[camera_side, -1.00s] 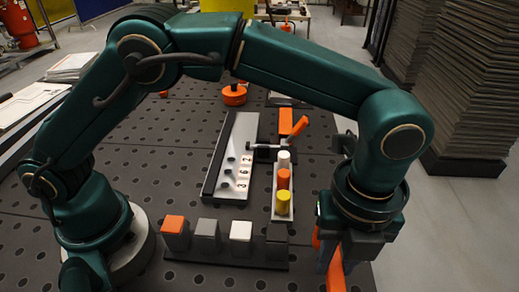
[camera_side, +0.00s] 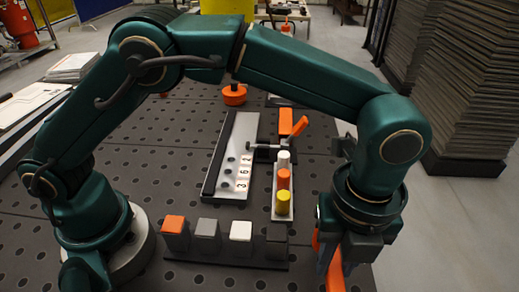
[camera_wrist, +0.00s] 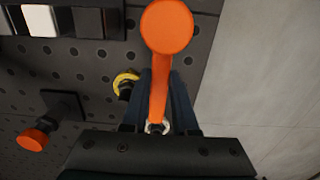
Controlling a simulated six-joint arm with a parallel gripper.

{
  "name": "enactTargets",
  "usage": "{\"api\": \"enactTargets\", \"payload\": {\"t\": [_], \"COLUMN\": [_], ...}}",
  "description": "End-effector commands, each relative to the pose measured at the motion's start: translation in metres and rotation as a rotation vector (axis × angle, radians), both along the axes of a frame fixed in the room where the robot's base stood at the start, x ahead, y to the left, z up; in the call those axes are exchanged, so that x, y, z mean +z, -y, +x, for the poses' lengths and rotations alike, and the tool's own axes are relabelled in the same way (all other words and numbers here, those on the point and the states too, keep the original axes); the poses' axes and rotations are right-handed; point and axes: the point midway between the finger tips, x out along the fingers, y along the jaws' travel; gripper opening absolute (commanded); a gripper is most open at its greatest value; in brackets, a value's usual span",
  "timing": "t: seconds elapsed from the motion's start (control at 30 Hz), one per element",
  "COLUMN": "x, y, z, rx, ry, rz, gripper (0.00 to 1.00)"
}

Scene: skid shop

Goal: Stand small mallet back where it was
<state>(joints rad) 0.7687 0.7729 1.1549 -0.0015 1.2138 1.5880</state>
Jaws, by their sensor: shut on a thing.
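My gripper (camera_wrist: 158,95) is shut on an orange mallet-like piece (camera_wrist: 160,75) with a long orange shaft and a large round orange end. In the wrist view the shaft lies between the two dark fingers, and the round end is beyond the fingertips. A whitish ring (camera_wrist: 157,128) shows at the shaft's inner end. In the side view my gripper (camera_side: 332,258) is low at the bottom right, with part of the orange mallet (camera_side: 335,280) showing below it. The mallet's lower end is cut off there, so I cannot tell whether it touches anything.
A yellow ring on a dark post (camera_wrist: 125,80) is close left of the fingers. An orange-tipped dark piece (camera_wrist: 35,138) lies farther left. The block rack (camera_side: 225,255), peg tray (camera_side: 278,205) and orange-handled clamp (camera_side: 298,128) are left of my gripper. Bare floor is right.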

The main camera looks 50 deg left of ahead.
Motion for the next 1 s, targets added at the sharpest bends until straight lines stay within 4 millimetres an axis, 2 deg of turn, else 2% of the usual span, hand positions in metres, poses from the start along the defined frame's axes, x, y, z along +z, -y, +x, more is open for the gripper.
{"api": "enactTargets", "payload": {"t": [1.0], "x": [-0.018], "y": [0.0], "z": [0.0], "rx": [0.0], "ry": [0.001], "rz": [-0.001], "gripper": [0.0]}}
